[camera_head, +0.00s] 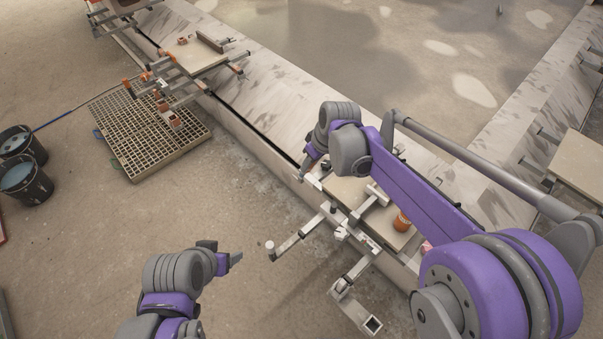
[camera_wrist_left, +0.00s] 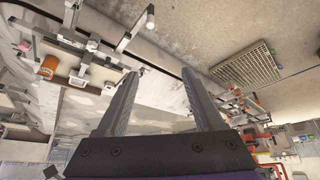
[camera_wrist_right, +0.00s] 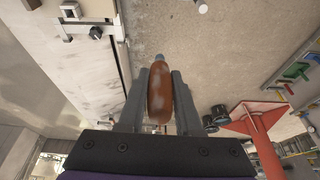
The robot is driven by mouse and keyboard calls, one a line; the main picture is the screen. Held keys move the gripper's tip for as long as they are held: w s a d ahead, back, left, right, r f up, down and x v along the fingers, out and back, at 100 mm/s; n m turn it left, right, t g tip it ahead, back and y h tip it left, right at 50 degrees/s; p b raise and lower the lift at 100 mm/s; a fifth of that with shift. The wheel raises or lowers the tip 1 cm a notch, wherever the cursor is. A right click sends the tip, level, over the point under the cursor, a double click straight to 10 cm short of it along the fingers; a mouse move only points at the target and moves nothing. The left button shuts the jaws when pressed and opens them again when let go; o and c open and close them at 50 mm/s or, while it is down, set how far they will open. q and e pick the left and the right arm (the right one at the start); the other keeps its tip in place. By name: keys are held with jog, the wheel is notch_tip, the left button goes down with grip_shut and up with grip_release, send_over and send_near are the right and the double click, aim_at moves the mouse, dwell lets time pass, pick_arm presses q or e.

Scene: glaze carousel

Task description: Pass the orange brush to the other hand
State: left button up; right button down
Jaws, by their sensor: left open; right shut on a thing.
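The orange brush (camera_wrist_right: 160,92) shows in the right wrist view as a rounded brown-orange length with pale patches, lying between the fingers. My right gripper (camera_wrist_right: 160,78) is shut on it. In the head view the right wrist is above the near wall, and the brush cannot be made out there. My left gripper (camera_head: 235,260) is at the lower left in the head view, apart from the right one. In the left wrist view its fingers (camera_wrist_left: 160,75) are spread with nothing between them.
A board on a metal frame with an orange jar (camera_head: 402,222) stands below my right arm. A slatted pallet (camera_head: 140,135) and two dark buckets (camera_head: 25,183) are at the left. A red stand (camera_wrist_right: 258,122) shows in the right wrist view. The floor around my left gripper is clear.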

pick_arm(q)
jog(key=w+d+r+m+t+h, duration=0.2)
jog(key=w+d+m+h, duration=0.2)
jog(key=w+d+m, duration=0.3)
jog(key=w+d+r+m+t+h, duration=0.2)
jog(key=w+d+m+h, duration=0.4)
jog(key=w, duration=0.4)
jog(key=shift+n+y, duration=0.3)
jog(key=shift+y, duration=0.2)
jog(key=x, duration=1.2)
jog(key=shift+d+r, duration=0.1)
jog(key=shift+d, duration=0.25)
jog(key=c, duration=0.8)
jog(key=shift+s+d, duration=0.1)
jog(key=shift+s, duration=0.05)
grip_shut()
pick_arm(e)
jog(key=shift+w, duration=0.1)
